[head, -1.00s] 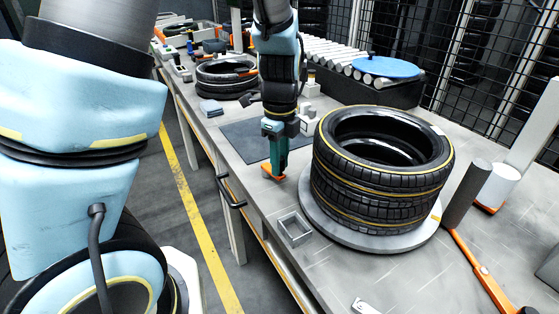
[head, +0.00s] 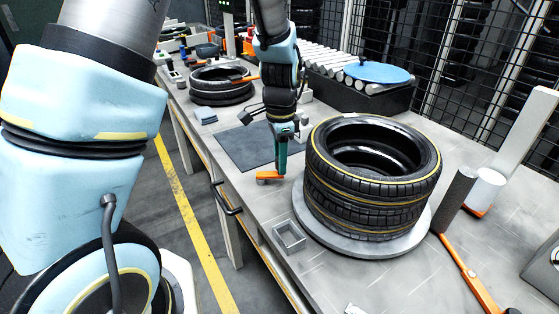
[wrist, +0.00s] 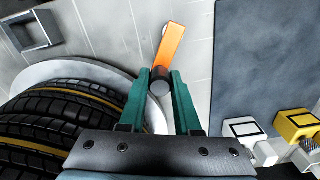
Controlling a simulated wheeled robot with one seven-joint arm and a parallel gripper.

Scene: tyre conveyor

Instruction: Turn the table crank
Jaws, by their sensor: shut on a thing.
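The table crank has an orange arm (wrist: 173,42) lying low over the bench and a dark upright handle (wrist: 160,74). My gripper (wrist: 161,84) points down, its green fingers on either side of the handle and shut on it. In the head view, the orange crank arm (head: 267,177) shows left of my gripper (head: 281,168); the fingers hide the handle there. The round grey turntable (head: 345,246) is right of the crank and carries stacked black tyres (head: 370,195) with yellow lines.
A small open metal box (head: 289,235) sits in front of the crank. A dark mat (head: 240,153) lies behind it. Other tyres (head: 222,86) stand farther back. A dark cylinder (head: 456,196) and an orange-handled tool (head: 462,264) are right of the turntable.

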